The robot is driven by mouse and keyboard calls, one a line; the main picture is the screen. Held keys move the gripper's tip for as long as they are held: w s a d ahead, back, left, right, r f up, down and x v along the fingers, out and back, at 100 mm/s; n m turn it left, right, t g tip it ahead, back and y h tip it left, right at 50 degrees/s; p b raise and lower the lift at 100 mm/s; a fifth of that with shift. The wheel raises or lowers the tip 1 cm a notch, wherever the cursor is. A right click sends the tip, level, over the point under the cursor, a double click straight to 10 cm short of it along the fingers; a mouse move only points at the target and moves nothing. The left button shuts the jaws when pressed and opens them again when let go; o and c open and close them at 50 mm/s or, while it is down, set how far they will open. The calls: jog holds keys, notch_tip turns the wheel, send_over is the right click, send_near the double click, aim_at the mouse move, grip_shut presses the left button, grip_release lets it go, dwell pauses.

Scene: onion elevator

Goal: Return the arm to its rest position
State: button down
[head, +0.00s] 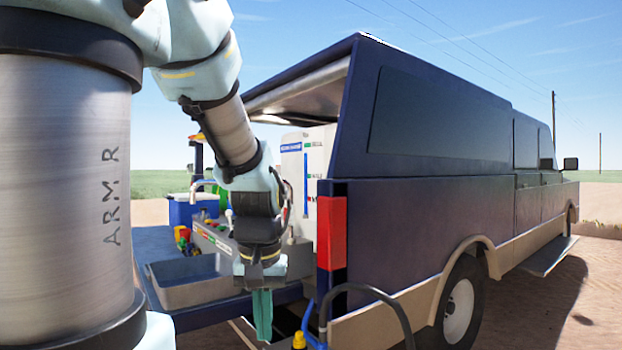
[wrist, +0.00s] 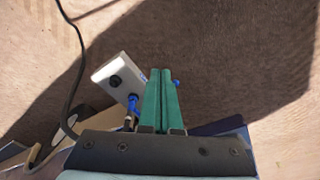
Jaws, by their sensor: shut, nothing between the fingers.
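My gripper (head: 262,316) has green fingers and hangs pointing down at the rear of a dark blue vehicle (head: 420,150). In the wrist view the two green fingers (wrist: 160,100) lie side by side, shut, with nothing seen between them. My arm comes down from the upper left of the head view, bent at the elbow. The gripper is in front of the open tailgate area, just right of a grey tray as seen in the head view.
The grey tray (head: 190,290) and a blue cooler (head: 182,212) sit on the vehicle's rear deck. A dark hose (head: 385,296) loops below the red tail light (head: 331,233). A pale box with black knobs (wrist: 115,80) lies beside the fingers. Bare dirt (wrist: 240,70) spreads beyond.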

jog(key=s+a+f, duration=0.1)
jog(key=a+f, duration=0.2)
jog(key=f, duration=0.6)
jog(key=shift+s+a+f, duration=0.15)
jog(key=shift+s+f, duration=0.1)
jog(key=shift+s, duration=0.1)
